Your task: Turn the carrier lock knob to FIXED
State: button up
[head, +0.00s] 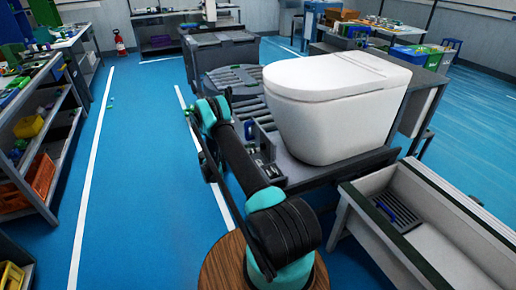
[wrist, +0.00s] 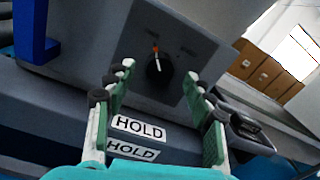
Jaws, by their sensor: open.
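The carrier lock knob (wrist: 159,64) shows in the wrist view as a small black round knob on a dark grey panel (wrist: 110,62). An orange mark sits at its upper edge, and faint labels beside it are too small to read. My gripper (wrist: 158,85) is open, its two green-padded fingers apart on either side of the knob in the picture. Nothing is between the fingertips, and they do not appear to touch the knob. In the head view my arm (head: 240,160) reaches toward the carrier's left side; the knob cannot be made out there.
A white toilet (head: 335,110) stands on the carrier. HOLD labels (wrist: 138,127) lie below the panel, and a blue handle (wrist: 34,32) is at upper left. A grey trough (head: 430,235) stands at right, shelves (head: 45,150) at left.

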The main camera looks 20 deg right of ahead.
aim_at(260, 146)
jog(key=shift+d, duration=1.6)
jog(key=c, duration=1.2)
